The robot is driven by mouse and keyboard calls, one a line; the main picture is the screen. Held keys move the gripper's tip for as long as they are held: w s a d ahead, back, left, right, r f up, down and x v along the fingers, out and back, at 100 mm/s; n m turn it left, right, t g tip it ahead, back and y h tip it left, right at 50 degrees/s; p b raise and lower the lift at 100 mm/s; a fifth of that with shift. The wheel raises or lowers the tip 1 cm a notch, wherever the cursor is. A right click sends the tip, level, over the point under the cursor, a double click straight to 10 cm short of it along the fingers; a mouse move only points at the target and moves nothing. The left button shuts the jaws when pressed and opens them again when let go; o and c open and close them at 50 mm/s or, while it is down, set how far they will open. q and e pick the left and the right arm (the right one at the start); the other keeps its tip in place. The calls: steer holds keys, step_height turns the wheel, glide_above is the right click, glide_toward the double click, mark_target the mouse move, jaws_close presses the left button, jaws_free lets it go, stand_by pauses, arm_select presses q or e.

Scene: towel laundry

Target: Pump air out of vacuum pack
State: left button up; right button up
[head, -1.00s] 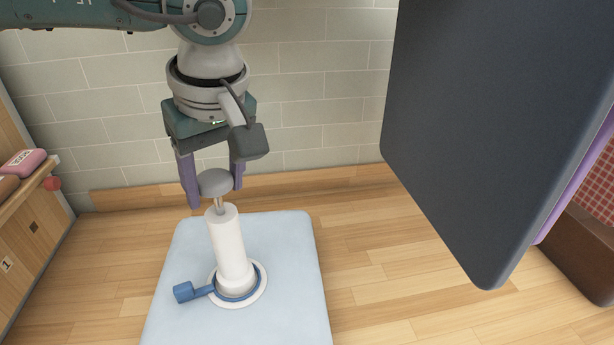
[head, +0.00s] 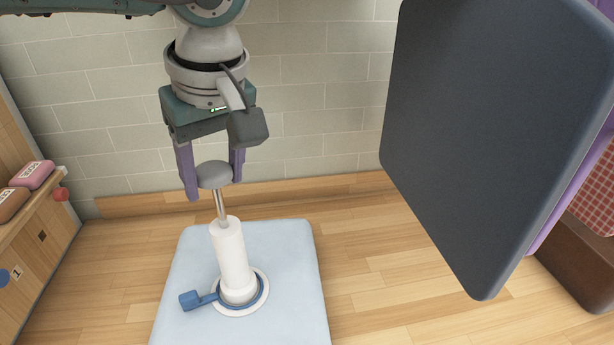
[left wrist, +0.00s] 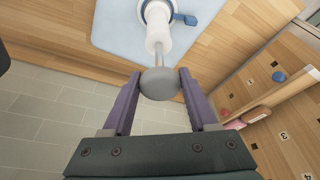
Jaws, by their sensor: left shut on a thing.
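A light blue vacuum pack (head: 195,270) lies flat on the wooden floor. A white pump (head: 232,254) stands upright, slightly tilted, on the pack's round white valve ring (head: 263,302). A blue valve cap (head: 190,300) sticks out to the left of the ring. The pump's grey knob (head: 215,174) is up, with a length of metal rod (head: 220,206) showing below it. My left gripper (head: 213,178) points down and is shut on the knob. The left wrist view also shows the knob (left wrist: 159,84) between the purple fingers. My right gripper is not in view.
A large dark panel (head: 490,140) fills the right side. A wooden cabinet (head: 40,240) at the left bears a pink pack (head: 33,175) and a brown pack (head: 12,203). A tiled wall (head: 320,120) stands behind. Floor to the right of the pack is clear.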

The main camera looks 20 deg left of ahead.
mark_target(224, 224)
arm_select(q)
steer(key=shift+f, duration=0.1)
step_height(224, 224, down, 6)
steer(key=b, duration=0.5)
steer(key=shift+b, duration=0.3)
steer(key=shift+r+p, duration=1.8)
steer(key=shift+r, duration=0.9)
steer(key=shift+f+b, duration=2.9)
steer(key=shift+f, duration=0.2)
steer(key=shift+r+p, duration=1.9)
steer(key=shift+r, duration=0.8)
